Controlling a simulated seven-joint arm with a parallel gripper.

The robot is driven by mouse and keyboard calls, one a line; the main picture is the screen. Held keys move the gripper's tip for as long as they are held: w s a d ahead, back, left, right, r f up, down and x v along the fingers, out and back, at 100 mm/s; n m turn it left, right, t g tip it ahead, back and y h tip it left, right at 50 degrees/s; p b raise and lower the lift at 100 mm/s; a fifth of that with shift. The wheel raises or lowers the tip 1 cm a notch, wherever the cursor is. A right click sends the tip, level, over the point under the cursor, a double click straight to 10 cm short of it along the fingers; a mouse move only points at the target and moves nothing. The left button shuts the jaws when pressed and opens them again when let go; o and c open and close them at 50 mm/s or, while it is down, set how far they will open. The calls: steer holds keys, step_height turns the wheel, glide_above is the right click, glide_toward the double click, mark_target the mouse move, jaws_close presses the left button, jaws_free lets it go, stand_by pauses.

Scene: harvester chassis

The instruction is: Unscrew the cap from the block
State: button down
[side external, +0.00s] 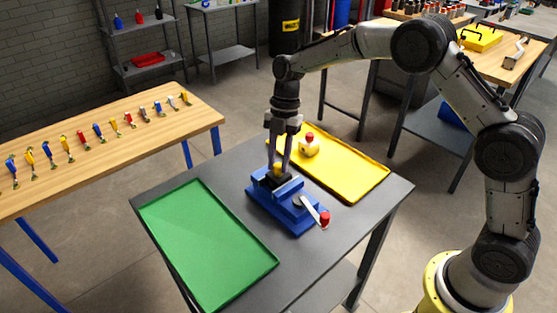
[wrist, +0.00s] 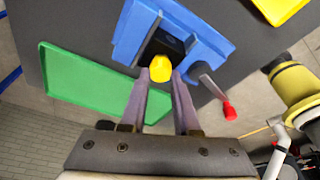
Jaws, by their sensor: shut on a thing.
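A yellow cap (side external: 278,168) stands at the jaws of a blue vise (side external: 290,208) on the dark table. It also shows in the wrist view (wrist: 160,66), in front of the vise's dark opening. In the wrist view, the fingertips (wrist: 160,76) lie on either side of the cap.
The vise's silver handle with a red knob (side external: 324,218) sticks out at the front right. A green tray (side external: 207,245) lies left. A yellow tray (side external: 355,175) lies behind right, holding a pale yellow piece with a red top (side external: 309,147). A wooden bench (side external: 190,122) stands left.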

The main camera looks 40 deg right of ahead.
steer(key=n, duration=0.4)
steer(key=shift+n+g+h, duration=0.4)
steer(key=n+h, duration=0.1)
steer(key=n, duration=0.4)
steer(key=shift+n+g, duration=0.3)
steer(key=shift+g, duration=0.1)
steer(key=c, duration=0.8)
jaws_free()
steer(key=shift+c, duration=0.2)
